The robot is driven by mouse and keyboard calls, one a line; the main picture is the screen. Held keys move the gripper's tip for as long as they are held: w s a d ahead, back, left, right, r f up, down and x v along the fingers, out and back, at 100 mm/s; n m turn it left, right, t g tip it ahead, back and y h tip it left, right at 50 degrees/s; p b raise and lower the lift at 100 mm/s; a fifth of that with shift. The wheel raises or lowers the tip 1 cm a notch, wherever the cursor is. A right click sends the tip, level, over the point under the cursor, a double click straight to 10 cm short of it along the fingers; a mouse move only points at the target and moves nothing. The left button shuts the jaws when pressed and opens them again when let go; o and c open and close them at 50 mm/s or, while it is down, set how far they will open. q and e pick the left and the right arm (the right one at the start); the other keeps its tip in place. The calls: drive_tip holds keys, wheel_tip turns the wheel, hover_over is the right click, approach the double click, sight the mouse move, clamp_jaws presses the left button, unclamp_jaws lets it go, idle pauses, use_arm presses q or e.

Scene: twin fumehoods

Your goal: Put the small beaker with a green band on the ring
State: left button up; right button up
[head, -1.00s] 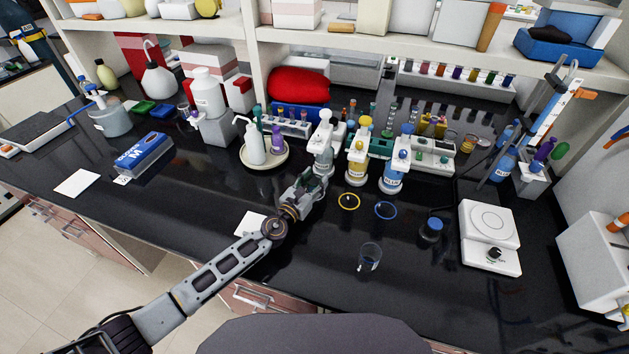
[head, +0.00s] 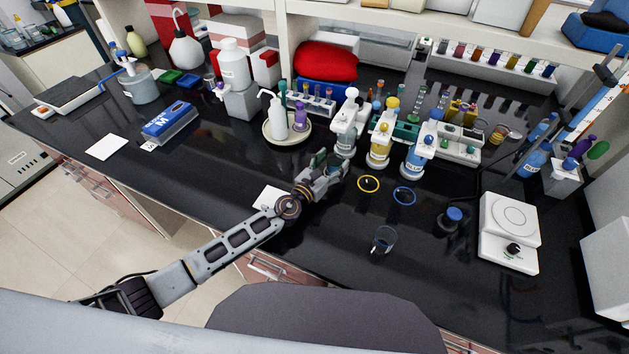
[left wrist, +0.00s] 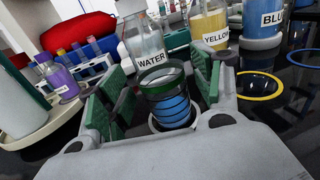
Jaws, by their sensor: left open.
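A small clear beaker with a dark green band (left wrist: 163,77) near its rim stands between the fingers of my left gripper (left wrist: 158,98) in the left wrist view. Bluish lines show through its lower wall. A pale ring-shaped edge (left wrist: 195,121) shows around its base. The fingers are apart, one on either side of the beaker. In the head view my left gripper (head: 335,165) hides this beaker, in front of the water bottle (head: 346,143). To its right lie a yellow ring (head: 369,191) and a blue ring (head: 404,205), both empty. My right gripper is out of view.
Another clear beaker (head: 383,240) stands nearer the front. Yellow (head: 379,152) and blue (head: 416,162) bottles stand behind the rings. A round tray (head: 271,138) is at the left.

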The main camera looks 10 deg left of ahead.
use_arm(q)
drive_tip(key=shift+b+v, duration=0.6)
drive_tip(key=shift+v, duration=4.55)
